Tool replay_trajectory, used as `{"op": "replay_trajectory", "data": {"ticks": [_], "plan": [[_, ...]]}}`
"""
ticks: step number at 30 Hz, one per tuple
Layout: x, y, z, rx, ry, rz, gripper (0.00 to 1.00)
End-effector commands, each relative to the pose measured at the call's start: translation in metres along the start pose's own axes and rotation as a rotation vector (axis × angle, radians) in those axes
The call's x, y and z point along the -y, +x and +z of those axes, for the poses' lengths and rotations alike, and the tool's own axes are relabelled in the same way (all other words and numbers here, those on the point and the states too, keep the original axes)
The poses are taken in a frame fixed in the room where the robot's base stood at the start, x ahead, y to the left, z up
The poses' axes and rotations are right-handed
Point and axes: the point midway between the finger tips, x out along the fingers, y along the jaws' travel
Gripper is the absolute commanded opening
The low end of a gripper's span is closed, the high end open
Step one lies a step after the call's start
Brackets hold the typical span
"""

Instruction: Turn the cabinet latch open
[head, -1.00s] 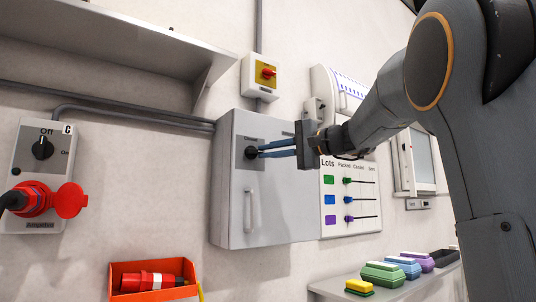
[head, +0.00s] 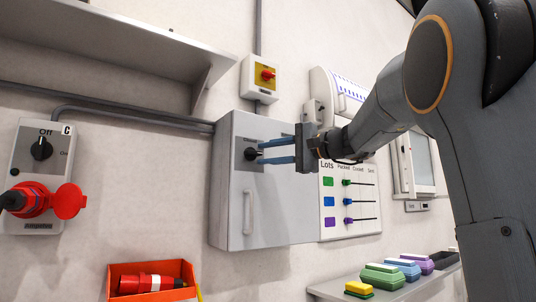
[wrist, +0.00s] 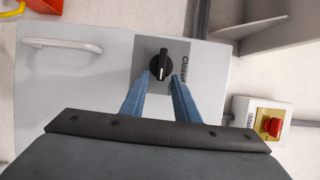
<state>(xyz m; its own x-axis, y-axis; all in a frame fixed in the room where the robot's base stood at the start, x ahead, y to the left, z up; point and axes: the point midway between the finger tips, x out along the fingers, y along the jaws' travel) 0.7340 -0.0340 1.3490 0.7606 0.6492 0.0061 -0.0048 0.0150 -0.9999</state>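The cabinet latch is a black round knob (head: 251,154) on a dark plate on the grey cabinet door (head: 285,205). In the wrist view the knob (wrist: 160,65) shows a bar with a white line, running up and down the picture. The word "Closed" is to its right; a second label by the right finger is mostly hidden. My gripper (head: 266,152) is open, its two blue fingers apart and pointing at the knob. In the wrist view the fingertips (wrist: 158,80) are just below the knob, with nothing held between them.
A door handle (head: 249,212) is below the knob. A red switch on a yellow plate (head: 266,75) is above the cabinet. A shelf (head: 130,45) is at upper left, an orange bin (head: 118,272) below left, and a ledge with coloured egg boxes (head: 382,276) at lower right.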

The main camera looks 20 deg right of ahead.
Motion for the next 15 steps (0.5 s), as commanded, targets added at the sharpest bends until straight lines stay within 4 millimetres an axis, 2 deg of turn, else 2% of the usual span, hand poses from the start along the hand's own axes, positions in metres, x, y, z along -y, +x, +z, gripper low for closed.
{"op": "replay_trajectory", "data": {"ticks": [5,15], "plan": [[0.000,-0.005,0.000,-0.001,0.000,0.000,0.28],[0.000,-0.056,-0.001,-0.003,-0.001,0.000,0.28]]}}
